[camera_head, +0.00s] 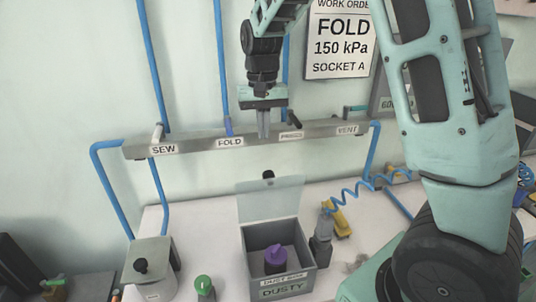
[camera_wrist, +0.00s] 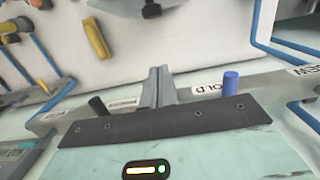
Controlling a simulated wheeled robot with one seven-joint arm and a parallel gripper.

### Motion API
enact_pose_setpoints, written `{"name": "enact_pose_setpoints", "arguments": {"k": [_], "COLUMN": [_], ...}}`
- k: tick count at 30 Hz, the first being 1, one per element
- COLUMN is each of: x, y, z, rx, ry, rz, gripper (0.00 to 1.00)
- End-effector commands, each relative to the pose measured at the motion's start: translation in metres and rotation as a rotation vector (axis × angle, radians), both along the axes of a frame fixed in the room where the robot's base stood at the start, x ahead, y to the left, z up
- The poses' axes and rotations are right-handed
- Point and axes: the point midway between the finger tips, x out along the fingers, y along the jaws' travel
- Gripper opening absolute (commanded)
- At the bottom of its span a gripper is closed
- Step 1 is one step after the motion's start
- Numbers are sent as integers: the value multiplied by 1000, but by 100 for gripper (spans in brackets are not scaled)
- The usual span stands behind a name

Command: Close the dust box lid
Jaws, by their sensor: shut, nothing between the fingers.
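The dust box (camera_head: 310,257) is a grey, open-topped box on the white table in the head view, labelled "DUSTY" on its front. Its translucent lid (camera_head: 268,207) stands upright at the back edge, with a black knob (camera_head: 268,174) at its top. A purple-topped object (camera_head: 275,258) sits inside the box. My gripper (camera_head: 264,136) is above and behind the lid in the picture, in front of the grey valve bar, apart from the lid. Its fingers are together and empty; they also show in the wrist view (camera_wrist: 157,85). I cannot make out the box in the wrist view.
The valve bar (camera_head: 190,145) with labels and blue pipes spans the wall behind. A grey canister (camera_head: 151,270) and a green-capped bottle (camera_head: 204,288) stand left of the box. A grey bottle (camera_head: 321,245) and a yellow tool (camera_head: 342,222) are close on its right.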

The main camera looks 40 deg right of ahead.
Motion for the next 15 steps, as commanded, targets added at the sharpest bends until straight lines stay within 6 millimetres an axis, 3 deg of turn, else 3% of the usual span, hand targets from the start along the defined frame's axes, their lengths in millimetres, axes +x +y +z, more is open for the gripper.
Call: {"name": "enact_pose_setpoints", "arguments": {"k": [8, 15], "x": [-5, -34], "y": [1, 14], "z": [-55, -59], "rx": [-1, 0], "ry": [6, 1], "rz": [-1, 2], "gripper": [0, 0]}}
